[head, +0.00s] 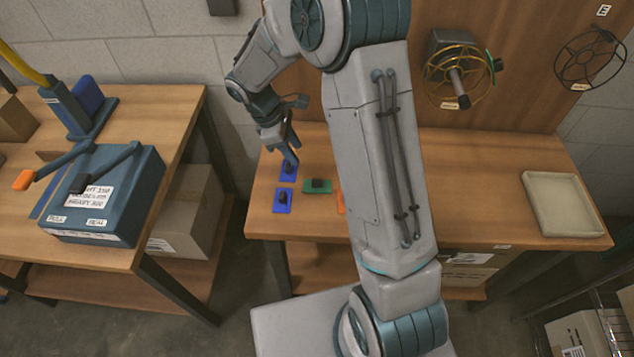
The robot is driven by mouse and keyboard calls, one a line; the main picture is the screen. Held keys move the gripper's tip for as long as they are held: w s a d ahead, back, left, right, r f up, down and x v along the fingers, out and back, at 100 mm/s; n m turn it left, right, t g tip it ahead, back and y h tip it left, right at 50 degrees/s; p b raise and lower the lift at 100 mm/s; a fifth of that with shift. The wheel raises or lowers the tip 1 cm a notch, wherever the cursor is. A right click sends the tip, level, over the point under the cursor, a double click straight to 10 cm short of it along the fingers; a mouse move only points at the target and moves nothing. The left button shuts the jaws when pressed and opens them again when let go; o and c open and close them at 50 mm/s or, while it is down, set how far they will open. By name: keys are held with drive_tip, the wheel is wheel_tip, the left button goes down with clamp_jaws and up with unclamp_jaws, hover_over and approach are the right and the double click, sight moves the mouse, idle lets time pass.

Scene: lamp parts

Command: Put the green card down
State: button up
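The green card (324,189), with a dark knob on it, lies flat on the right-hand wooden table (480,190). A blue card (281,208) lies to its left, nearer the table's front edge. Another blue card (284,178) is further back, beneath my gripper. My gripper (290,163) points down at that rear blue card, to the left of and behind the green card. The fingertips are small and overlap the card's dark knob, so I cannot tell whether they touch or grip it. An orange card (340,202) is mostly hidden by my arm.
A beige tray (566,232) sits at the table's right end. Wire lamp cages (455,77) are on the back panel. A blue lever box (120,210) stands on the left table. A gap separates the tables. My arm hides the right-hand table's middle.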

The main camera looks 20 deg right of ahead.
hover_over(317, 180)
drive_tip(key=w+a, duration=0.1)
drive_tip(key=a, duration=0.2)
wheel_tip(317, 180, down, 6)
drive_tip(key=shift+f+p, duration=0.2)
drive_tip(key=shift+p, duration=0.2)
drive_tip(key=shift+s+d+p+x, duration=0.1)
drive_tip(key=shift+p+x, duration=0.3)
drive_tip(key=shift+x, duration=1)
drive_tip(key=shift+s+d+p+x, duration=0.1)
drive_tip(key=shift+p+x, duration=0.3)
drive_tip(key=shift+x, duration=0.95)
drive_tip(key=shift+r, duration=0.1)
clamp_jaws()
